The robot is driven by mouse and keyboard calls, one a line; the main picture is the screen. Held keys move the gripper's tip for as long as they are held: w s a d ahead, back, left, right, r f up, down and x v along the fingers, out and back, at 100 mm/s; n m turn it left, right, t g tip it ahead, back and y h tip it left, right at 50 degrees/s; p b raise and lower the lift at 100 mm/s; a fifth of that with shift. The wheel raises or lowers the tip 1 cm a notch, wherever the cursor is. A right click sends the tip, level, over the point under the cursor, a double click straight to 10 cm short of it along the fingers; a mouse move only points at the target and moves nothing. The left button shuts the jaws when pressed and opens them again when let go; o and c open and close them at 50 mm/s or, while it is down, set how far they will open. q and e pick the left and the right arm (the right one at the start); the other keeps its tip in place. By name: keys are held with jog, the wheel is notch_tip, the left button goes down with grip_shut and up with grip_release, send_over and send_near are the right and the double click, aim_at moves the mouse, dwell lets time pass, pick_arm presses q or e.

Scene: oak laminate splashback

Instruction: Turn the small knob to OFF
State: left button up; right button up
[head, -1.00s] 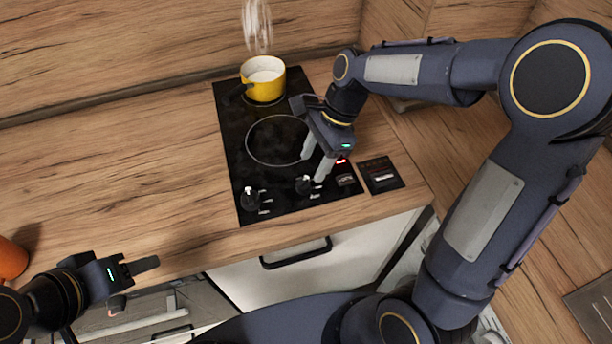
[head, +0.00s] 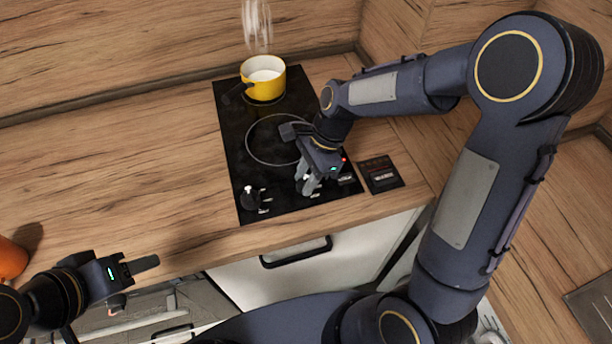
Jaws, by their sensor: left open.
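The black cooktop (head: 235,150) has two knobs along its front edge. The left knob (head: 250,197) is dark with a light pointer mark and stands clear. The right knob, which looks the smaller in the earlier frame, is now mostly hidden behind the fingers of my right gripper (head: 307,186). These fingers point down at that knob's place and look close together; whether they press on the knob I cannot tell. Its pointer direction is hidden. My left gripper (head: 145,268) is open and empty, low at the left, in front of the counter edge.
A yellow pot (head: 264,82) with pale contents stands on the rear burner, with steam above it. A small dark panel (head: 380,175) lies right of the cooktop. An orange object (head: 10,260) is at the far left. The counter (head: 120,165) left of the cooktop is clear.

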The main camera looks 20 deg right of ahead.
jog(key=shift+c, duration=0.8)
jog(key=shift+r+n, duration=0.1)
jog(key=shift+n, duration=0.2)
jog(key=shift+n+g+p, duration=0.3)
jog(key=shift+n+p, duration=0.25)
jog(key=shift+n, duration=0.05)
jog(key=shift+w+n+g+h+p, duration=0.1)
jog(key=shift+n+g+h+p, duration=0.35)
jog(key=shift+n, duration=0.75)
jog(key=n+p, duration=0.1)
jog(key=n, duration=0.1)
jog(key=shift+a+n+g+h, duration=0.1)
jog(key=shift+n+g+h, duration=0.15)
jog(key=shift+n+g, duration=0.1)
jog(key=shift+w+n+g+h, duration=0.1)
jog(key=shift+n+g+h, duration=0.3)
jog(key=shift+n, duration=1.05)
jog(key=shift+a, duration=0.1)
